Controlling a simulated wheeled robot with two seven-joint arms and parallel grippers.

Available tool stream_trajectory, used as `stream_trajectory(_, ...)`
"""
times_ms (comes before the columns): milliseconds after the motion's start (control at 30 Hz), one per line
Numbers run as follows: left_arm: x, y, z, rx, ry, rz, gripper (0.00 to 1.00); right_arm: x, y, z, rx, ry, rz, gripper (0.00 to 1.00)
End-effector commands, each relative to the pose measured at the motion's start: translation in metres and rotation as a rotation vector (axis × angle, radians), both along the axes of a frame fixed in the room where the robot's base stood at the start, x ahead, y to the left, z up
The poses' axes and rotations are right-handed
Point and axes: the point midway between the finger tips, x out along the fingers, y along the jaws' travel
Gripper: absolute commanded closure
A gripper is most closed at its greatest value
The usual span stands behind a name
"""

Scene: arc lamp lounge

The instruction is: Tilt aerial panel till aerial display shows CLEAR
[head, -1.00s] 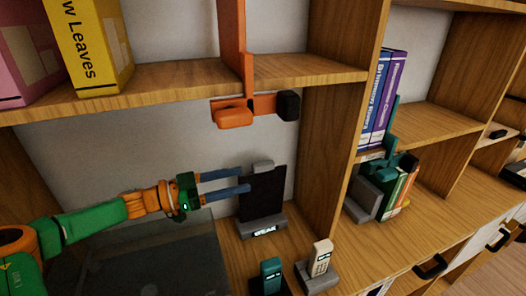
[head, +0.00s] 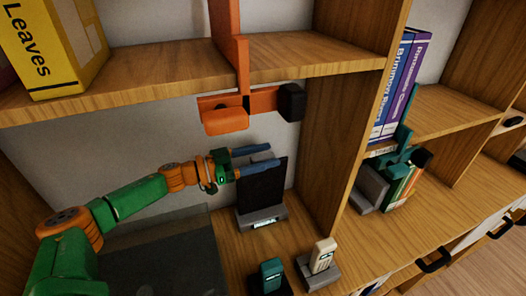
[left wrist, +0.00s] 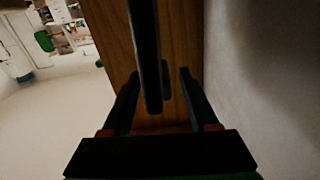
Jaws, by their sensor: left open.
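The aerial panel (head: 262,188) is a dark upright plate on a grey base in the lower shelf bay, with a grey piece at its top. The aerial display (head: 265,222) glows on the front of that base; its text is too small to read now. My left gripper (head: 279,157) is open, its two blue fingers reaching across the panel's top from the left. In the left wrist view, a dark edge-on plate, seemingly the panel (left wrist: 149,60), stands between the open fingers (left wrist: 160,80), with gaps showing on both sides. My right gripper is not in view.
A teal handset (head: 271,275) and a cream handset (head: 322,256) stand in front of the panel. An orange bracket (head: 225,118) hangs above it under the upper shelf (head: 150,85). A wooden divider (head: 328,150) closes the right side. A dark glassy box (head: 160,258) sits at left.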

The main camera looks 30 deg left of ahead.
Motion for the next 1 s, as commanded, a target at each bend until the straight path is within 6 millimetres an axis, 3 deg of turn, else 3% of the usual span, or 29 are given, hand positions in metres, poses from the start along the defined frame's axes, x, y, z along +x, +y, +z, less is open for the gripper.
stream_trajectory(200, 0.0002, -0.0001, -0.0007, 0.001, 0.001, 0.000, 0.43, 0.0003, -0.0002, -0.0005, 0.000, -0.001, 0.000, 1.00)
stream_trajectory(400, 0.0000, 0.0000, -0.0008, 0.001, 0.001, 0.000, 0.97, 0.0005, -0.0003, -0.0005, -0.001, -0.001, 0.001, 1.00)
stream_trajectory(433, 0.0000, 0.0000, -0.0008, 0.001, 0.001, 0.000, 1.00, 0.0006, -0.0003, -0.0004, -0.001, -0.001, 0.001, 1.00)
stream_trajectory(1000, -0.0001, 0.0002, -0.0010, 0.001, 0.000, 0.000, 1.00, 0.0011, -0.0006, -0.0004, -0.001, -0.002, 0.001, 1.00)
